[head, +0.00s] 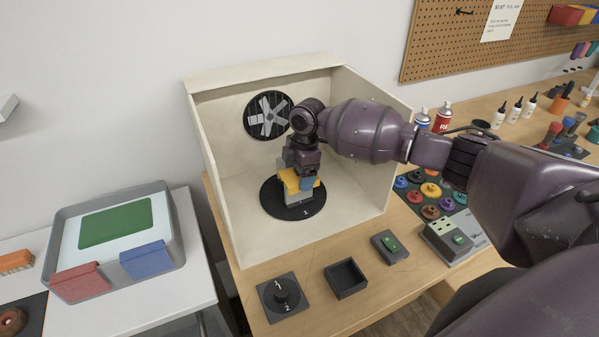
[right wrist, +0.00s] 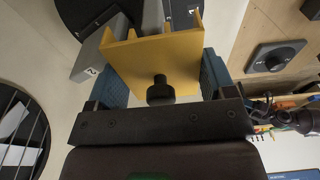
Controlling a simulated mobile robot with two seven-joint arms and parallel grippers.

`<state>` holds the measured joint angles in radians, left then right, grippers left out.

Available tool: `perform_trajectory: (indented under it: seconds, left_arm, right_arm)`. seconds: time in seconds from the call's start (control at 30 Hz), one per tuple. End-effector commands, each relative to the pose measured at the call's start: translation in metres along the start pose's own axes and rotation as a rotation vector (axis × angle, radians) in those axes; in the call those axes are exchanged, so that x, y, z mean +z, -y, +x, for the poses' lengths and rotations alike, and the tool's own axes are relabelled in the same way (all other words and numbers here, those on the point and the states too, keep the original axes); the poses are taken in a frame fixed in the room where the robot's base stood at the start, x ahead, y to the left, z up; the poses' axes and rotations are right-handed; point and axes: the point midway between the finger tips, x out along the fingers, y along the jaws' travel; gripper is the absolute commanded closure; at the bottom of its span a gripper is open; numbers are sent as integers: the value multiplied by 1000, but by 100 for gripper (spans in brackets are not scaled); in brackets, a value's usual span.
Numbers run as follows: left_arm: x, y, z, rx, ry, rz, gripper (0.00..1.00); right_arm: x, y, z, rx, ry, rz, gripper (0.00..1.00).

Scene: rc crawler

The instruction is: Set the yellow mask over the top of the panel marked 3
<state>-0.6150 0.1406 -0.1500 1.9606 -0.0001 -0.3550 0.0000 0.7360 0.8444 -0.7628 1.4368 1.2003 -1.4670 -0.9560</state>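The yellow mask (head: 288,179) is a channel-shaped cover with a black knob (right wrist: 160,90). It is at the top of a grey panel (head: 296,198) on the black turntable (head: 272,203) inside the booth. My right gripper (right wrist: 166,78) has its blue fingers on opposite sides of the mask, spread wide of the knob; whether they press on it I cannot tell. The right wrist view shows a grey panel marked 2 (right wrist: 92,62) left of the mask and another grey panel (right wrist: 184,12) beyond it. No 3 is readable; the mask covers part of the panels. My left gripper is out of view.
The cream booth (head: 222,180) has side walls and a round fan (head: 268,116) at the back. In front stand a dial (head: 281,295), an empty black tray (head: 345,279) and a button box (head: 390,246). A grey tray (head: 174,240) stands on the left table.

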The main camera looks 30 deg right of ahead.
Motion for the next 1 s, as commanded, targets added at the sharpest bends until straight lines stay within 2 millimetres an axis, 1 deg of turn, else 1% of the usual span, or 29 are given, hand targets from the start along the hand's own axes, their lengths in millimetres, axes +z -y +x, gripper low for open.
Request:
perform_trajectory:
  seconds: [0.03, 0.13, 0.5, 0.53, 0.67, 1.0]
  left_arm:
    - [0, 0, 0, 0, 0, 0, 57]
    - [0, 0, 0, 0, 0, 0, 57]
    - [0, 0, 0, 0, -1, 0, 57]
    - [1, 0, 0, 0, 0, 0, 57]
    - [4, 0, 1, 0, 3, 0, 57]
    - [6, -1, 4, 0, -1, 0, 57]
  right_arm:
    - [0, 1, 2, -3, 0, 0, 15]
    - [0, 1, 2, -4, 0, 0, 0]
    - [1, 2, 3, -5, 1, 1, 0]
    - [1, 1, 0, -4, 1, 1, 0]
    - [1, 1, -16, -2, 1, 1, 0]
    - [0, 1, -79, 2, 0, 0, 0]
